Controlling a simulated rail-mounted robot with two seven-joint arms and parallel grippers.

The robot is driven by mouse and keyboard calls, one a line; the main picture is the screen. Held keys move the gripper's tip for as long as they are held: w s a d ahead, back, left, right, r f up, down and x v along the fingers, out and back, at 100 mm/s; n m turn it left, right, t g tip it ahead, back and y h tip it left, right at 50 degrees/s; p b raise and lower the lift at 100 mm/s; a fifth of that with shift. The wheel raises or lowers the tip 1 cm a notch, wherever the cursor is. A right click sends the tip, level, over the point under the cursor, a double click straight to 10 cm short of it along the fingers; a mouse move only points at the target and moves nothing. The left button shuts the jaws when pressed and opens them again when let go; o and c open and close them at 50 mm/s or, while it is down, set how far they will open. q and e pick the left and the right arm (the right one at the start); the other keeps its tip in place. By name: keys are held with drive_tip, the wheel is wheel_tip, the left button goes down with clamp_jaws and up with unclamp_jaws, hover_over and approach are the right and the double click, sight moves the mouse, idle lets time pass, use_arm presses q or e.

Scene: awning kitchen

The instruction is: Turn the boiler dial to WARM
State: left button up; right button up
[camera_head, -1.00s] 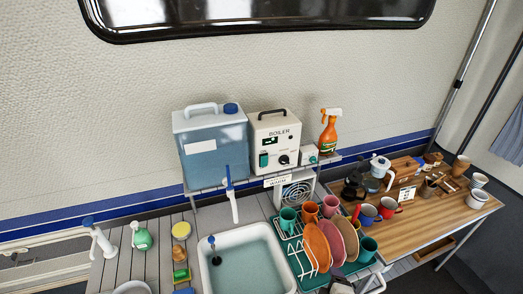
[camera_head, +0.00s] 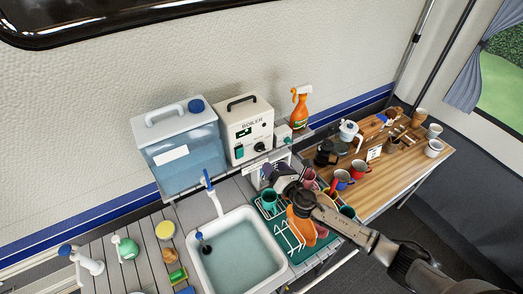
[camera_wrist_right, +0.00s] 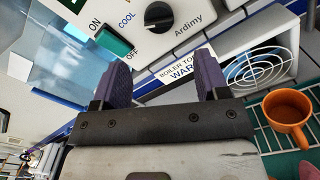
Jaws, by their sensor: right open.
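The boiler (camera_head: 245,128) is a cream box with a dark top handle, standing on the shelf behind the sink. Its black dial (camera_head: 260,147) is low on the front face; in the wrist view the dial (camera_wrist_right: 158,16) is at the top, with the word COOL to its left. I cannot tell its exact setting. A green ON/OFF switch (camera_wrist_right: 116,38) is left of it. A label below reads BOILER TO WARM (camera_wrist_right: 181,68). My right gripper (camera_head: 273,174) is open and empty, in front of and below the dial, apart from it. My left gripper is out of view.
A blue water container (camera_head: 182,150) stands left of the boiler, and a small box (camera_head: 283,136) and an orange spray bottle (camera_head: 300,108) stand right of it.

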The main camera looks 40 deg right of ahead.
sight(260, 148)
drive_tip(key=w+d, duration=0.1)
drive_tip(key=w, duration=0.8)
drive_tip(key=shift+b, duration=0.3)
drive_tip(key=c, duration=0.9)
drive_tip(key=shift+m, duration=0.3)
drive_tip(key=shift+r+m+b, duration=0.2)
drive_tip(key=shift+m+b, duration=0.6)
drive_tip(key=shift+m, duration=4.8)
